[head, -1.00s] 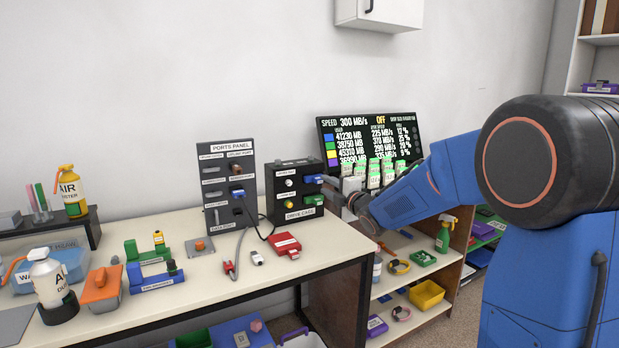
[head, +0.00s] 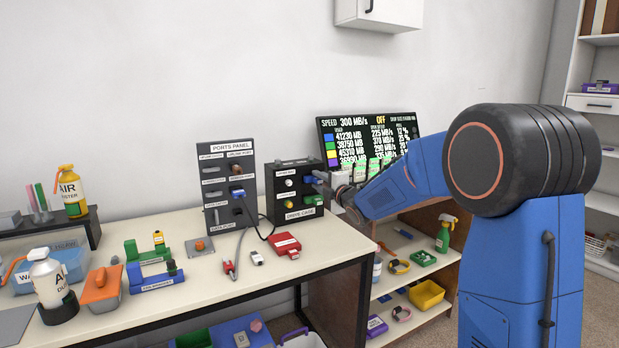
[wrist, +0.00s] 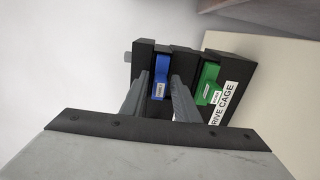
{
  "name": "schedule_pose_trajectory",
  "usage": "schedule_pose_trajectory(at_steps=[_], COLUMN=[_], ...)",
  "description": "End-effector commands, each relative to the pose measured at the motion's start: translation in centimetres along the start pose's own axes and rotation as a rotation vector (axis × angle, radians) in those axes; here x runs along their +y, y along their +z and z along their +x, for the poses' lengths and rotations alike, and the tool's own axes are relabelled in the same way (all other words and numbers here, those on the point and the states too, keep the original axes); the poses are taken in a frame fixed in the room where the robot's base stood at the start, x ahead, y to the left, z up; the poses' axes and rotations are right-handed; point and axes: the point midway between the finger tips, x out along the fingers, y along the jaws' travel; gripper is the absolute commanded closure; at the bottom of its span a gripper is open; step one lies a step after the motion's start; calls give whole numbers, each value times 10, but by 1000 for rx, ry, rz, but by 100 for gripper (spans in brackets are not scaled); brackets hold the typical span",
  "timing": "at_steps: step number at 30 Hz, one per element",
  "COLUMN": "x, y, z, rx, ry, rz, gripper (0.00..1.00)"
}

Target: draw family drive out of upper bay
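The black drive cage (head: 283,193) stands at the right end of the table, labelled DRIVE CAGE. A blue drive (head: 310,180) sticks out of its upper bay, and a green drive (head: 309,200) sits in the bay below. I cannot read which is the family drive. My gripper (head: 326,188) is at the cage's right side, level with the blue drive. In the wrist view, the two fingers of my gripper (wrist: 160,88) stand apart on either side of the blue drive (wrist: 161,72), with gaps visible. The green drive (wrist: 207,82) lies to the right of the fingers.
The ports panel (head: 229,187) stands left of the cage, with a dark cable looping between them. A red device (head: 286,244) lies on the table in front. The screen (head: 370,140) and several small labelled items stand behind my arm. A low shelf (head: 415,262) is below it.

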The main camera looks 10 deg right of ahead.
Motion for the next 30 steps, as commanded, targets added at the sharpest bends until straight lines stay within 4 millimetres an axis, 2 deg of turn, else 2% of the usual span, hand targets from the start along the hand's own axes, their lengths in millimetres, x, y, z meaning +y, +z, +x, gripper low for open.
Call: schedule_pose_trajectory(at_steps=[2, 3, 6, 30], x=[0, 0, 0, 0], y=[0, 0, 0, 0], z=[0, 0, 0, -8], rx=[0, 0, 0, 0], ry=[0, 0, 0, 1], rz=[0, 0, 0, 0], gripper=[72, 77, 100, 100])
